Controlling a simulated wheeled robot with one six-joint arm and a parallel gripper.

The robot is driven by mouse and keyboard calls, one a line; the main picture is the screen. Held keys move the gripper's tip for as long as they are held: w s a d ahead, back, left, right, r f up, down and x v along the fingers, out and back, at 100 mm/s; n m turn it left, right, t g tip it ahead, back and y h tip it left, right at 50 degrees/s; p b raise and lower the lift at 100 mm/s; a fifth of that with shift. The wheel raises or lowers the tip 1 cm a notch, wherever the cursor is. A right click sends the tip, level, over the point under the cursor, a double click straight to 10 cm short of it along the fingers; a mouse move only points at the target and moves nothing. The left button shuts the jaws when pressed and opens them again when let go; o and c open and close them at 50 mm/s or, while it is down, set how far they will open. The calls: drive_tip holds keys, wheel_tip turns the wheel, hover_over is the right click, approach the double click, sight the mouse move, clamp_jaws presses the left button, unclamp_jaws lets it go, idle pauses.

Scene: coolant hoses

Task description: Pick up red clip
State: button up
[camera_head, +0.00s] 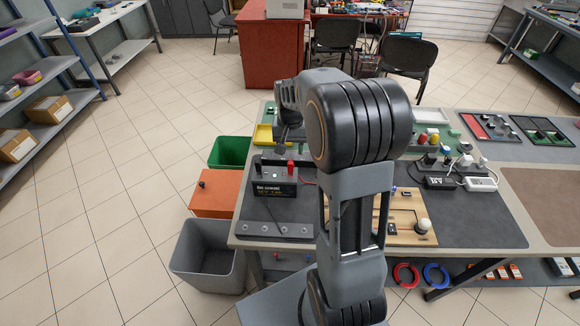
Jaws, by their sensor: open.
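A small red clip (290,167) stands on the top right of a black box (275,187) with yellow lettering, at the left end of the table. A red wire shows beside it. My gripper (283,144) hangs from the end of my arm, above and slightly behind the box in the picture. It is small and partly hidden by my arm. It appears open and empty, apart from the red clip.
A dark plate (272,229) lies in front of the box. A wooden board (407,222) with a white knob is partly behind my arm. A green bin (229,152), an orange box (214,193) and a grey bin (207,256) stand left of the table. Chargers (480,184) sit farther right.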

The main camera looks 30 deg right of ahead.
sight(290, 172)
drive_tip(key=shift+s+f+p, duration=0.15)
drive_tip(key=shift+f+p, duration=0.5)
drive_tip(key=shift+f, duration=4.25)
clamp_jaws()
